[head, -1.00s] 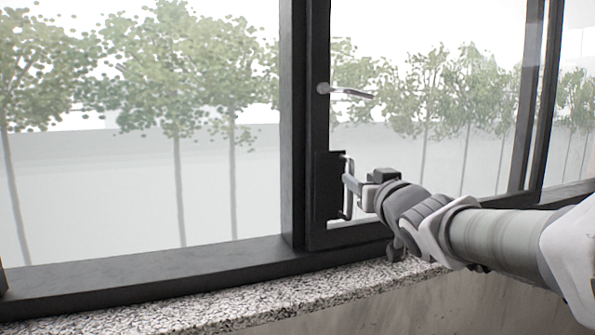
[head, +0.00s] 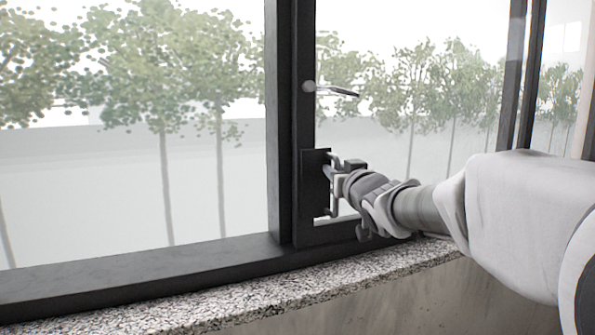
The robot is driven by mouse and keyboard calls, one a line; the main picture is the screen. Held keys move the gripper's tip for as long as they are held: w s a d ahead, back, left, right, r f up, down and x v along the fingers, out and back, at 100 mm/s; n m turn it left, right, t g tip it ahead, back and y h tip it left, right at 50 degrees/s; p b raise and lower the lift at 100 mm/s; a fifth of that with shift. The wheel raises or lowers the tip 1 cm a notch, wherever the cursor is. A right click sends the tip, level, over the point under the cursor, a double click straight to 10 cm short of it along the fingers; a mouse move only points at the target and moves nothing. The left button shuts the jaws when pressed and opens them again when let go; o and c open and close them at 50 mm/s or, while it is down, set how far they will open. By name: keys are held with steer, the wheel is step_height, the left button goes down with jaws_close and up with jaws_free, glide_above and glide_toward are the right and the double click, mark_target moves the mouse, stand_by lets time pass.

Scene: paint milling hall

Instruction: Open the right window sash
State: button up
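The right window sash (head: 305,120) has a dark frame around clear glass, right of the dark centre post (head: 279,130). A silver lever handle (head: 332,89) on its left stile points right, nearly level. Below it, a black plate (head: 313,190) carries a vertical grey pull bar (head: 334,200). The sash looks in line with its frame; I cannot tell if it is slightly ajar. My gripper (head: 331,172) is at the upper part of the pull bar, with the fingers overlapping it in the picture. The fingers are too small and hidden to show whether they grip it.
A speckled stone sill (head: 270,298) runs below the window, above a grey wall (head: 400,295). A large fixed-looking pane (head: 100,180) is on the left. My arm comes in from the right, over the sill. Trees stand outside.

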jaws_close()
stand_by(1.1)
